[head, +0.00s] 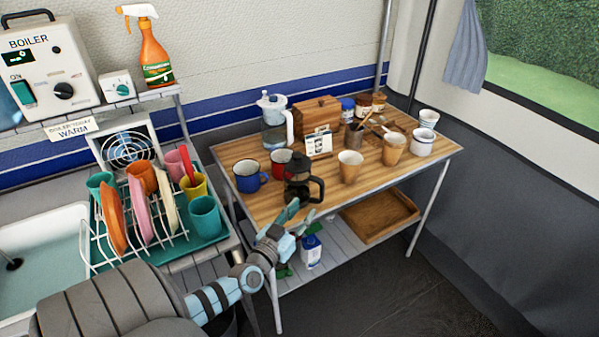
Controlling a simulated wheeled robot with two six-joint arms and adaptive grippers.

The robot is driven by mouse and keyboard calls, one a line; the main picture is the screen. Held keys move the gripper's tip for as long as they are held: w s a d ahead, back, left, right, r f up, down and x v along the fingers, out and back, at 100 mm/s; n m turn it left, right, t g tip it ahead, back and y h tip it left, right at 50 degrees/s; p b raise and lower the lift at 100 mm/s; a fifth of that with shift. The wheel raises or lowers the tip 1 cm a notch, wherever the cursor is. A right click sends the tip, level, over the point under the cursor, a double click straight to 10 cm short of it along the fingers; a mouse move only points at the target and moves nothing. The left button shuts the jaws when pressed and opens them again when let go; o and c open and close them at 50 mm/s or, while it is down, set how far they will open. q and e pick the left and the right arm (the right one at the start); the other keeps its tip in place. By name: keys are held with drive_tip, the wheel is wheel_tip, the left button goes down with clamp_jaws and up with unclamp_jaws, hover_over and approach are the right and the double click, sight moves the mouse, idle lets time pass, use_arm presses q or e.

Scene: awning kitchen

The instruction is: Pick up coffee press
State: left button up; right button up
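The coffee press (297,180), dark with a black handle on its right side, stands upright near the front edge of the wooden table (262,207). My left gripper (302,213) is at the table's front edge, just in front of the press in the head view. Its two fingers are spread apart with nothing visible between them. It appears apart from the press, though the exact gap is hard to tell. My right gripper is not in view.
A blue mug (249,177) and a red mug (280,162) stand left of and behind the press. A paper cup (350,166) stands to its right. A clear pitcher (274,125) and a wooden box (316,114) are behind. A dish rack (205,245) is at left.

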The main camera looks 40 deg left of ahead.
sight(321, 198)
use_arm(q)
drive_tip(key=w+b, duration=0.1)
drive_tip(key=w, duration=0.2)
drive_tip(key=w+a+b, duration=0.1)
drive_tip(key=w+b, duration=0.1)
drive_tip(key=w, duration=0.2)
drive_tip(key=w+a+f+b, duration=0.1)
drive_tip(key=w, duration=0.3)
drive_tip(key=shift+b, duration=0.4)
drive_tip(key=shift+w, duration=0.2)
drive_tip(key=shift+r, duration=0.1)
drive_tip(key=shift+c, duration=0.3)
clamp_jaws()
